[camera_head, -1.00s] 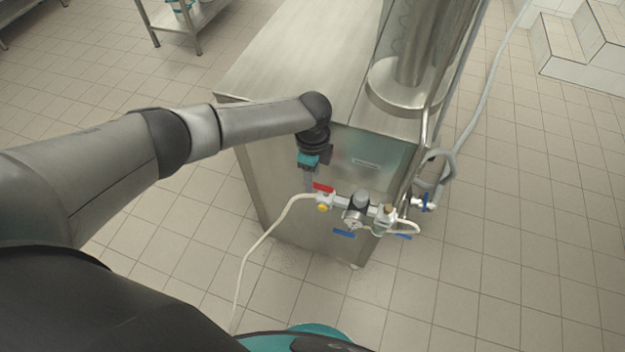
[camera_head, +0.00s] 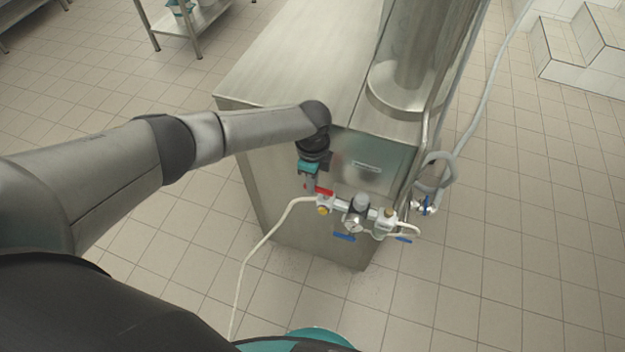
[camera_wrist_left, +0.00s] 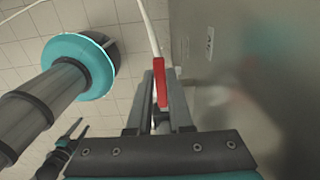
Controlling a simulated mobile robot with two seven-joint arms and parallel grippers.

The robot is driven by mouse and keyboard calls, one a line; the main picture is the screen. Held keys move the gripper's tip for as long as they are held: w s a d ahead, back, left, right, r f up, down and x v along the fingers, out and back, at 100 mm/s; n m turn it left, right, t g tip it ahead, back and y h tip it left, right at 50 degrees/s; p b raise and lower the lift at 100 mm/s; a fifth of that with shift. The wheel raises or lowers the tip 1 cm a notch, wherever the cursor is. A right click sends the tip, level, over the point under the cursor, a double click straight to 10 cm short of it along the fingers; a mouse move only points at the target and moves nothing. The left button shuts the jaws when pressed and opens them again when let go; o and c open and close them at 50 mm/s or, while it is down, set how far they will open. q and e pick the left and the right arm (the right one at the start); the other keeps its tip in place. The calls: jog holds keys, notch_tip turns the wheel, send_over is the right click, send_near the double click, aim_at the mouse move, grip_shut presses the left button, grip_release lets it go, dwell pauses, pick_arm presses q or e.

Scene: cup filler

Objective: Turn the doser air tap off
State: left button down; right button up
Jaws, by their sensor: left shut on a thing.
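The doser air tap has a red lever (camera_head: 325,191) on the white and metal air fittings at the front of the steel cabinet. My left gripper (camera_head: 313,187) reaches down to it from above, beside the cabinet face. In the left wrist view the red lever (camera_wrist_left: 160,84) stands between the two fingers of my left gripper (camera_wrist_left: 163,95), which is shut on it. The fingers hide part of the lever and the tap body. My right gripper (camera_wrist_left: 76,130) shows small at the lower left of the wrist view, its fingers apart and empty.
The steel cabinet (camera_head: 290,75) stands close behind the fittings. A regulator (camera_head: 354,222) and blue levers (camera_head: 344,237) sit right of the red lever. A pale hose (camera_head: 257,246) runs down to the left. The tiled floor is clear around.

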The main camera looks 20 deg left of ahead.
dwell(0.5)
pick_arm(q)
jog(key=shift+s+d+n+p, duration=0.65)
jog(key=shift+n+p, duration=0.95)
jog(key=shift+n, duration=1.35)
jog(key=shift+s+d+n+p, duration=0.6)
jog(key=shift+n+p, duration=1.05)
jog(key=shift+n, duration=1.35)
jog(key=shift+s+d+n+p, duration=0.6)
jog(key=shift+n+p, duration=1)
jog(key=shift+n, duration=1.35)
jog(key=c, duration=0.8)
grip_release()
jog(key=shift+r, duration=0.15)
